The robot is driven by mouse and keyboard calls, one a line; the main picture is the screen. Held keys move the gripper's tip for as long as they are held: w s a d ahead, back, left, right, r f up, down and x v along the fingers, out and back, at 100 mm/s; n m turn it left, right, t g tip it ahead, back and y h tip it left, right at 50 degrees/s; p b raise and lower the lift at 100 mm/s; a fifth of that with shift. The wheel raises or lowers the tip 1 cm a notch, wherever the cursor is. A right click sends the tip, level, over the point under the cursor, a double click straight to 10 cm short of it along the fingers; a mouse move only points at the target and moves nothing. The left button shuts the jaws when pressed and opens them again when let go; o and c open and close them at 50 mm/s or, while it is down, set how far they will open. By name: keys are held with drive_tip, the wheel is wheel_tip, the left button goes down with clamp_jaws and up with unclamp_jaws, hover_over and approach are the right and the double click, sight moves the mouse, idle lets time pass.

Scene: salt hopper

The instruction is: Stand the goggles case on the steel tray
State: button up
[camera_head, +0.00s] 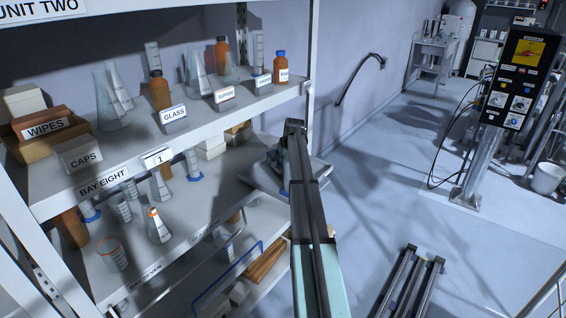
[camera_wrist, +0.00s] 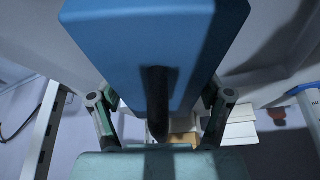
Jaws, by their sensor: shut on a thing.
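A blue box-like thing, which I take to be the goggles case (camera_wrist: 115,50), fills the upper middle of the wrist view. A dark bar or strap runs down its middle. My gripper (camera_wrist: 163,112) has one finger on each side of it and is shut on it; the exact contact points are hard to see. In the head view my arm hides most of the gripper and case, near the right end of the middle shelf. A flat grey surface (camera_head: 318,172) shows beside my arm there; I cannot tell whether it is the steel tray.
The shelf unit (camera_head: 225,118) holds flasks, brown bottles, a wipes box (camera_head: 45,130) and a caps box (camera_head: 82,155). Its upright post (camera_head: 312,60) stands close to my arm. A control panel (camera_head: 515,80) stands on a post at right. The floor between is mostly clear.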

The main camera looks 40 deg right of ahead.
drive_tip(key=shift+f+b, duration=0.3)
drive_tip(key=shift+f, duration=0.25)
drive_tip(key=o, duration=1.3)
drive_tip(key=shift+r, duration=0.1)
